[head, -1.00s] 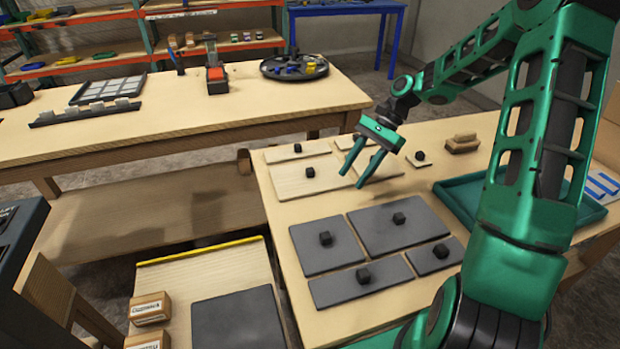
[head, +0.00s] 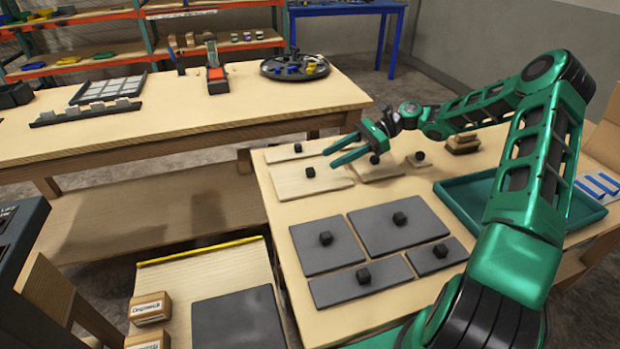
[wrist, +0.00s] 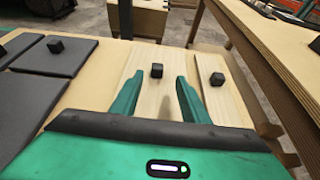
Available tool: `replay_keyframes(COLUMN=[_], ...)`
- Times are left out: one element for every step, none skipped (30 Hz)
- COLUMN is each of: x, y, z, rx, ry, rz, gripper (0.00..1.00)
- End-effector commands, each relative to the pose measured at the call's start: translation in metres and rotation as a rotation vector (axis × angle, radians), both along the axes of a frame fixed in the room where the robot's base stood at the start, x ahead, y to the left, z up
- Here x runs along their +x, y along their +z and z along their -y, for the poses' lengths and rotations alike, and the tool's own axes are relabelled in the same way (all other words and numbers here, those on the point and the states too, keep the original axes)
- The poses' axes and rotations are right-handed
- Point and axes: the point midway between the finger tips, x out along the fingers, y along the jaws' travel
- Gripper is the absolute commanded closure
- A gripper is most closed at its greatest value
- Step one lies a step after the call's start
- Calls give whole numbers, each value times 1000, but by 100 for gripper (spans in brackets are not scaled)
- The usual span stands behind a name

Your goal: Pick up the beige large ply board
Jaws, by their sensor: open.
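The large beige ply board (head: 312,185) lies flat on the right-hand table, with a black cube-shaped knob (head: 310,172) on top. My gripper (head: 333,157) is open and empty, above the board's far right part with its fingers pointing left. In the wrist view, the board (wrist: 148,90) lies under and ahead of the fingers. Its knob (wrist: 157,71) shows between the two fingertips (wrist: 160,76), apart from both.
A narrow beige board (head: 285,153) lies behind the large one. Several dark grey boards with knobs, such as one nearby (head: 328,255), lie in front. A green tray (head: 490,232) stands to the right. The other table (head: 200,120) is across a gap.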

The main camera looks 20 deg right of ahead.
Motion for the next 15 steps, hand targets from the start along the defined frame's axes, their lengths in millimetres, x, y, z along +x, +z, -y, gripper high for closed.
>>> replay_keyframes(x=[-1,-1,-1,-1,-1,-1,-1,-1,-1,-2,-3,-3,-4,-4,-5], y=[-3,-4,-6,-6,-7,-8,-8,-9,-10,-11,-13,-16,-17,-19,-21], z=[-7,-10,-13,-14,-16,-17,-19,-21,-24,-27,-31,-36,-40,-44,-49], rx=[0,0,-1,-1,-1,-1,-1,-1,-1,-1,-2,-2,-3,-3,-2], ry=[2,1,1,1,1,1,1,1,2,3,3,2,2,3,3], rz=[-2,-3,-2,-2,0,0,0,0,-1,-1,-2,-3,-2,-2,-1], gripper=[59,59,59,59,59,59,59,59,59,59,59,59,59,59,59])
